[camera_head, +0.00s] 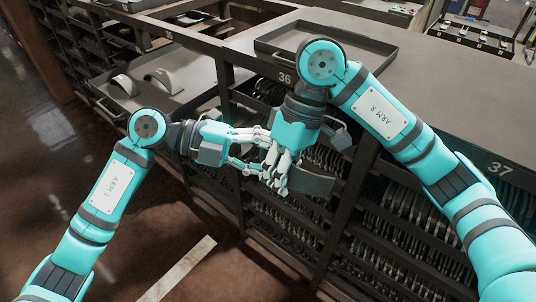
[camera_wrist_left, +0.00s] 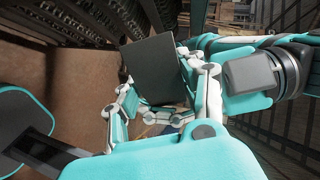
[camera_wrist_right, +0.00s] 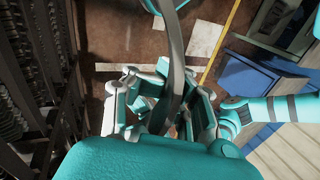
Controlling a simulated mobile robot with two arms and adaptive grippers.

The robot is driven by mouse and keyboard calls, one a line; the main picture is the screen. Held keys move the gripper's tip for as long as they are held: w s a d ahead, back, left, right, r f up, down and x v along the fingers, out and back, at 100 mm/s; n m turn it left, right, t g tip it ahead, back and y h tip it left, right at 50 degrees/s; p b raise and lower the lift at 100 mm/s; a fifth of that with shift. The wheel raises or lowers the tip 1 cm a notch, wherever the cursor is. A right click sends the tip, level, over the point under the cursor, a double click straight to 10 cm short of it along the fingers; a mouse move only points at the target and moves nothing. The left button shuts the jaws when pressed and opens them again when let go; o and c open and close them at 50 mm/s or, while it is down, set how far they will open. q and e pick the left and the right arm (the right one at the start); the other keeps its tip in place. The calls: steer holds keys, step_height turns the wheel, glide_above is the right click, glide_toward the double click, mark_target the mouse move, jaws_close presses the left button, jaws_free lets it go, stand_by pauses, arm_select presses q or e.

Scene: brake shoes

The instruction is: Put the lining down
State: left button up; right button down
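The lining, a dark grey curved plate (camera_head: 312,183), is held in front of the rack, below bay 36. My right gripper (camera_head: 277,174) points down with its fingers closed about the plate's left end. In the right wrist view the lining (camera_wrist_right: 177,75) shows as a thin curved strip between the fingers (camera_wrist_right: 172,115). My left gripper (camera_head: 262,150) comes in from the left, close against the right fingers, its own fingers spread. In the left wrist view the lining's broad face (camera_wrist_left: 150,65) stands in front of the left fingers (camera_wrist_left: 165,105). The overlapping fingers hide the contact.
An empty dark tray (camera_head: 365,45) lies on the top above number 36. A lower tray (camera_head: 190,92) at the left holds two curved parts (camera_head: 160,80). Racks below (camera_head: 400,205) hold many shoes.

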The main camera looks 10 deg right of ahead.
arm_select(q)
steer(key=shift+f, duration=0.15)
jaws_close()
arm_select(e)
steer(key=c, duration=1.3)
jaws_free()
steer(key=shift+r, duration=0.15)
